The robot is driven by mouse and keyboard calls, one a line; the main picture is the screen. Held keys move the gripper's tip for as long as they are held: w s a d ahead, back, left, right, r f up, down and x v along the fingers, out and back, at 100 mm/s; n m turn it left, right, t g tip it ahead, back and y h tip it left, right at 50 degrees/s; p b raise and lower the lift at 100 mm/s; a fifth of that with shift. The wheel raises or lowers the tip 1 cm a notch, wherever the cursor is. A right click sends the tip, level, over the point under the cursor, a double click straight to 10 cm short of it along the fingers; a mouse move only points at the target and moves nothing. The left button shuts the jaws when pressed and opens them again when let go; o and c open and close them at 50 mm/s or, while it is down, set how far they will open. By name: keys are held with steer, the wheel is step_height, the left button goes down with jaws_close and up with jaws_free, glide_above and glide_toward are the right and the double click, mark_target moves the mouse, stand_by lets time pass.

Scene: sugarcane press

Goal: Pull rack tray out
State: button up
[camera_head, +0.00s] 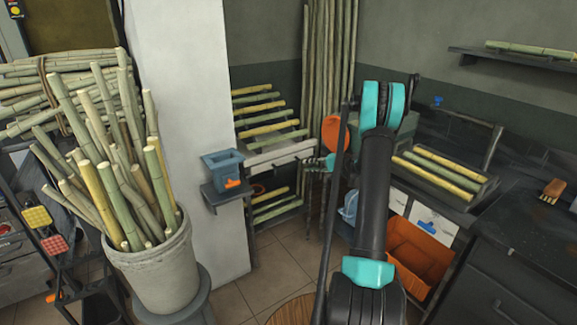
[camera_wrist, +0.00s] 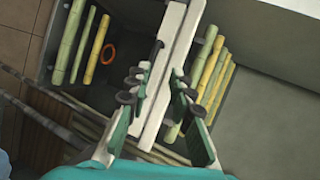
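The rack stands in the back corner, with several cane stalks on its shelves. Its tray (camera_head: 282,155) has a pale front panel and carries cane stalks. In the wrist view the tray's pale front panel (camera_wrist: 176,62) runs diagonally through the middle. My gripper (camera_head: 322,163) is at the right end of the tray front in the head view. In the wrist view its teal fingers (camera_wrist: 160,88) are apart, with the pale panel showing between them. I cannot tell whether the fingertips touch it. A dark piece, perhaps a handle, shows by the left fingertip.
A white pillar (camera_head: 190,100) with a small shelf and blue box (camera_head: 223,167) stands left of the rack. Tall canes (camera_head: 330,60) lean at the back. An orange crate (camera_head: 418,252) and a counter are right. A bucket of canes (camera_head: 160,270) is front left. Tiled floor before the rack is partly clear.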

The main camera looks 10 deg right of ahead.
steer(key=m+t+y, duration=0.1)
steer(key=t, duration=0.1)
glide_toward(289, 164)
steer(key=x, duration=1)
steer(key=shift+w+f, duration=0.15)
steer(key=shift+w, duration=0.3)
steer(key=shift+c, duration=0.6)
jaws_close()
